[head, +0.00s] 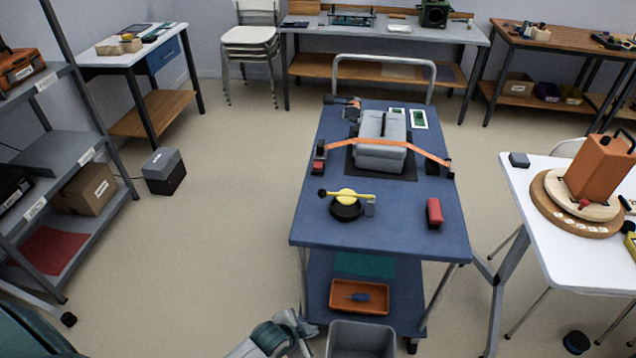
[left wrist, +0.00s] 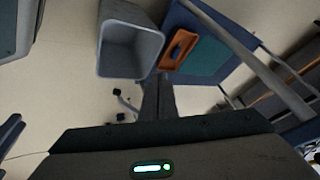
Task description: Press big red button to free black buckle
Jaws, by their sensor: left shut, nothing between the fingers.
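A grey case (head: 380,145) sits on the blue cart top (head: 400,250) with an orange strap (head: 425,153) across it. At the strap's left end is a black buckle (head: 321,150) with a small red button (head: 318,167) on its near side. The strap's right end meets a dark fitting (head: 449,167). My left gripper (head: 302,320) is low at the bottom of the head view, in front of the cart and well away from the buckle. In the left wrist view its fingers (left wrist: 158,92) are shut and empty. My right gripper is not in view.
A yellow-and-black tool (head: 346,205) and a red block (head: 434,213) lie on the cart's near half. The lower shelf holds an orange tray (head: 358,297). A grey bin (head: 360,340) stands in front. A white table (head: 540,215) is on the right.

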